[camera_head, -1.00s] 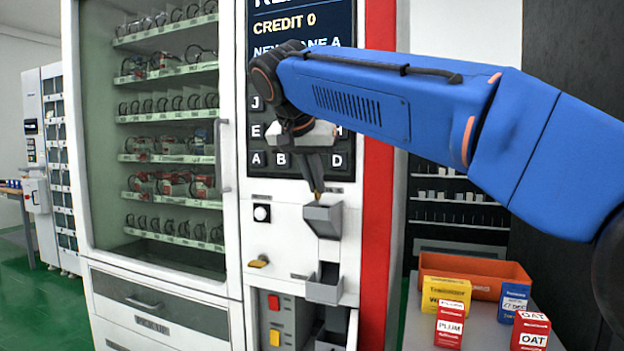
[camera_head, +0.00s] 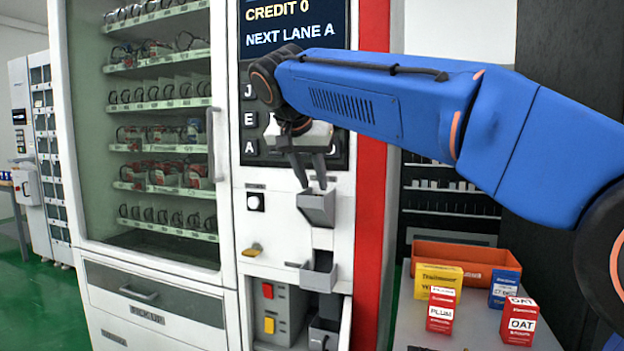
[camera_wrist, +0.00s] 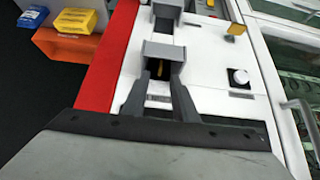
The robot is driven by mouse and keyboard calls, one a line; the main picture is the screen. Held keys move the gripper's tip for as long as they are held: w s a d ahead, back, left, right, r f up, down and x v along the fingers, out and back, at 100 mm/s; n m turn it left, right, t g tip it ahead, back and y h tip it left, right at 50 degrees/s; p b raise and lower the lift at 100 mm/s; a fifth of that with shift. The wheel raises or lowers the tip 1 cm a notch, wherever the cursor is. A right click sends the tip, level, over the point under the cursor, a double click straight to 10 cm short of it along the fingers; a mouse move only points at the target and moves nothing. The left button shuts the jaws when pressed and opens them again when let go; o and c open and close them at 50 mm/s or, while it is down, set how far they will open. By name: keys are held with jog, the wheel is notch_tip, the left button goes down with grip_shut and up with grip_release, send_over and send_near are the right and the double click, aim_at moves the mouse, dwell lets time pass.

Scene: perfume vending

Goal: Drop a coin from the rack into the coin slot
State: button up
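My gripper (camera_head: 308,182) is open in the head view, its two dark fingers apart just above a grey chute (camera_head: 317,208) on the white machine front. In the wrist view my gripper (camera_wrist: 160,76) is also open, with the grey chute (camera_wrist: 163,51) just past the fingertips. A small gold coin-like piece (camera_wrist: 158,98) shows between the fingers in the wrist view. I cannot tell whether it is loose, falling or lying in the chute. The screen (camera_head: 296,25) reads "CREDIT 0" and "NEXT LANE A". I cannot make out a coin rack.
A second grey tray (camera_head: 318,276) sits below the chute. A glass-fronted cabinet (camera_head: 150,130) fills the left. An orange bin (camera_head: 466,263) and several small boxes stand on a table at right.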

jog(key=v, duration=1.7)
jog(key=shift+s, duration=0.15)
jog(key=shift+r, duration=0.15)
dwell(0.5)
